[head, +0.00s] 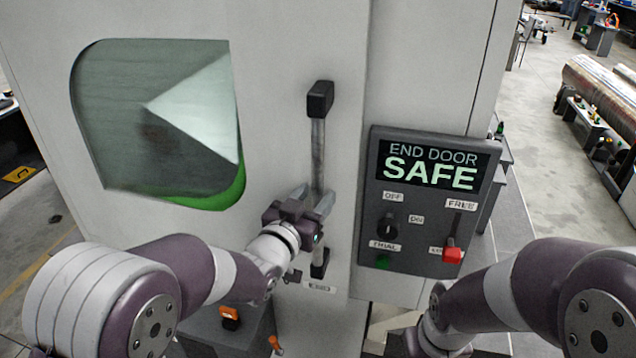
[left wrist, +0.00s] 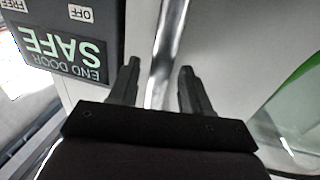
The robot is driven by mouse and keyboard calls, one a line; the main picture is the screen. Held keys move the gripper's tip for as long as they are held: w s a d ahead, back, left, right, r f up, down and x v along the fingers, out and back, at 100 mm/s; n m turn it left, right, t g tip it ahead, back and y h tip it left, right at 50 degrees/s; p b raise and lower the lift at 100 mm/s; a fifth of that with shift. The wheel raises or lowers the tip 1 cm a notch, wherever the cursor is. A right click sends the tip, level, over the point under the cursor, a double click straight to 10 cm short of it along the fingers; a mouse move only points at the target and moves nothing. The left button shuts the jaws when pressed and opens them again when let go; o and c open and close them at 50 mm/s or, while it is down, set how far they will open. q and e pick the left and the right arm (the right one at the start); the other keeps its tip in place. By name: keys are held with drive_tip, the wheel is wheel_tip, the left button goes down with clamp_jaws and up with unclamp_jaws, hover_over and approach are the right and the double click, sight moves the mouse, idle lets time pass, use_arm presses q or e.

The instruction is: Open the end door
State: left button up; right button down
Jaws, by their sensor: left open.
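The end door (head: 270,120) is a light grey panel with a window (head: 160,130) at its left, and it looks closed. Its handle (head: 318,150) is an upright metal bar between two black mounts. My left gripper (head: 315,195) is open at the lower part of the bar. In the left wrist view the bar (left wrist: 168,50) runs between the two open fingers (left wrist: 156,80); I cannot tell whether they touch it. My right arm (head: 500,300) comes in at the lower right, and its fingers do not show.
Right of the handle is a dark control panel (head: 375,190) reading "END DOOR SAFE", with a black knob (head: 388,226) and a red-tipped lever (head: 452,254). An orange-marked dark box (head: 230,318) sits low, below my left arm. Open floor (head: 545,110) lies at the far right.

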use_arm(q)
drive_tip(key=shift+x, duration=1)
